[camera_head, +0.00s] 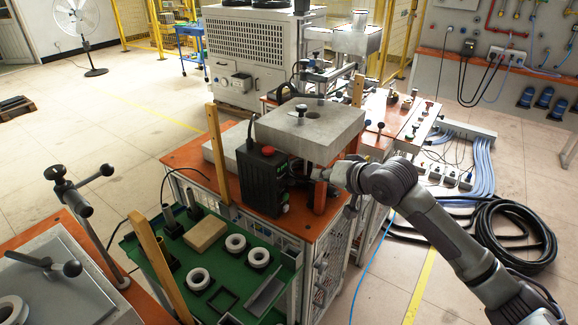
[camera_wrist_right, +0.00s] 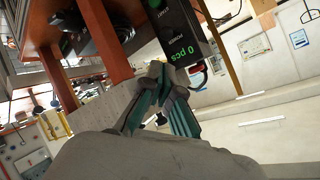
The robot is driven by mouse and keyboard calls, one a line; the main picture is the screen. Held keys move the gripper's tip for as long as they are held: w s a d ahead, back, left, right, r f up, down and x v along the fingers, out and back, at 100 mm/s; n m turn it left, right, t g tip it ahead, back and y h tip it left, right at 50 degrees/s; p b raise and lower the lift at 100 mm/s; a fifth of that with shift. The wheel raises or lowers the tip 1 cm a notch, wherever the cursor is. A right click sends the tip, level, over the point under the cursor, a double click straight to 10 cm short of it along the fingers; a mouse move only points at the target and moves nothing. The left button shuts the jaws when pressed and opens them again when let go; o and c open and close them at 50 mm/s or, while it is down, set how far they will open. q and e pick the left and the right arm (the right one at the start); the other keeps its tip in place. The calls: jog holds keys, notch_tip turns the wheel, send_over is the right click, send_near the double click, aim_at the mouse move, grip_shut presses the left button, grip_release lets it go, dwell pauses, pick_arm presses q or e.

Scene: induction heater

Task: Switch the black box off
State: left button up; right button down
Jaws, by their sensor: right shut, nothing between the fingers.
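The black box (camera_head: 263,181) stands upright on the orange-topped bench, with a red button (camera_head: 268,150) on top and a cable at its back. In the right wrist view the black box (camera_wrist_right: 172,30) shows at the top, tilted, with a lit green display reading "0 pcs" (camera_wrist_right: 187,52) and "POWER" lettering. My right gripper (camera_head: 318,174) is beside the box on its right, near an orange post. In the right wrist view my right gripper (camera_wrist_right: 165,100) has its fingers together and empty, below the display. I cannot tell whether it touches the box. My left gripper is not in view.
An orange post (camera_wrist_right: 107,40) stands close to my right gripper. A thick grey plate (camera_head: 310,125) sits above and behind the box. A green tray (camera_head: 170,250) with white rings is at the front left. Wooden posts (camera_head: 217,150) flank the bench.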

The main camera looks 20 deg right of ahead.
aim_at(288, 182)
jog(key=p+x, duration=0.1)
jog(key=x, duration=0.8)
jog(key=shift+w+a+f, duration=0.15)
jog(key=shift+w+a, duration=0.05)
jog(key=shift+w, duration=0.1)
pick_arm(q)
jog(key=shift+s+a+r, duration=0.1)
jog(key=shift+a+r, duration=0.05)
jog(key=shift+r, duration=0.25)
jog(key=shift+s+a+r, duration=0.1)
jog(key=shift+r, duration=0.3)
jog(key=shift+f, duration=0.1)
pick_arm(e)
jog(key=shift+s+f+t, duration=0.1)
jog(key=shift+f+t, duration=0.1)
jog(key=shift+t, duration=0.1)
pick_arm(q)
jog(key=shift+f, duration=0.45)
pick_arm(e)
jog(key=shift+d, duration=0.1)
pick_arm(q)
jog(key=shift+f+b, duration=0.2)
jog(key=shift+b, duration=0.3)
pick_arm(e)
jog(key=shift+y, duration=0.3)
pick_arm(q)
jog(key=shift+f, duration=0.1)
pick_arm(e)
jog(key=shift+f+t, duration=0.1)
jog(key=shift+t, duration=0.2)
